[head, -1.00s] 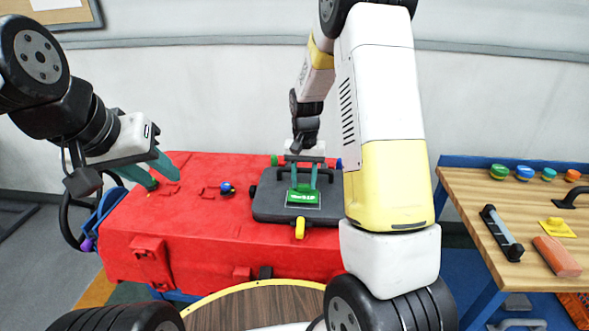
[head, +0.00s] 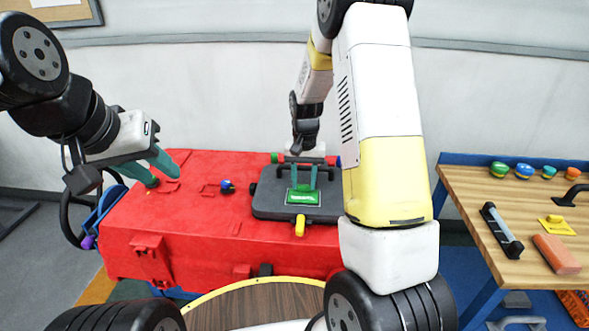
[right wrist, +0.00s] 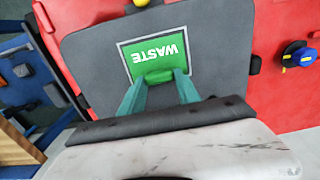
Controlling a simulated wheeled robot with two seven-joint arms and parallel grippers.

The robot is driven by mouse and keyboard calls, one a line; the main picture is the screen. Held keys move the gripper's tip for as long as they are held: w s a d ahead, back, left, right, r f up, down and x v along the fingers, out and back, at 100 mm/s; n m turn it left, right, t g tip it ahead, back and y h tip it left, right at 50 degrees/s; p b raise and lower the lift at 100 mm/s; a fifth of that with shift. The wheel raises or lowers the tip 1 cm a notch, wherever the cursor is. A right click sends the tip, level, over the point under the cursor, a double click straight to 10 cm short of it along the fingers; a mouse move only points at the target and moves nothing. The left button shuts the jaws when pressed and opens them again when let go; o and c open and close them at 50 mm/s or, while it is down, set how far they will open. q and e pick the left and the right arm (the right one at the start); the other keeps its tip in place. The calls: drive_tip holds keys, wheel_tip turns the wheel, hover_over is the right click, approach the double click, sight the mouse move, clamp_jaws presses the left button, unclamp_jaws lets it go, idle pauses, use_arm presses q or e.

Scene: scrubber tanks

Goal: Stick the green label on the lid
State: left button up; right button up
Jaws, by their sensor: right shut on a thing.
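The green label (head: 302,197), with white WASTE lettering in the right wrist view (right wrist: 157,52), lies at the dark grey lid (head: 268,204), inside a pale outlined rectangle. It looks flat against the lid; I cannot tell whether it touches everywhere. My right gripper (head: 303,187) is shut on the label's green tab (right wrist: 158,76), its teal fingers reaching down to it. The lid also fills the middle of the right wrist view (right wrist: 90,55). My left gripper (head: 164,177) is open and empty above the left part of the red tank.
The red tank (head: 180,240) carries the lid, with a yellow latch (head: 300,226) at its front edge and a blue-black knob (head: 227,187) to the left. A wooden bench (head: 480,190) with several small items stands at right. My right arm hides the tank's right end.

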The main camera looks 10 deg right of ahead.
idle(0.8)
drive_tip(key=o, duration=1.4)
drive_tip(key=o, duration=0.5)
drive_tip(key=shift+r, duration=0.1)
drive_tip(key=shift+r, duration=2.2)
drive_tip(key=shift+r, duration=0.1)
drive_tip(key=shift+r, duration=2.4)
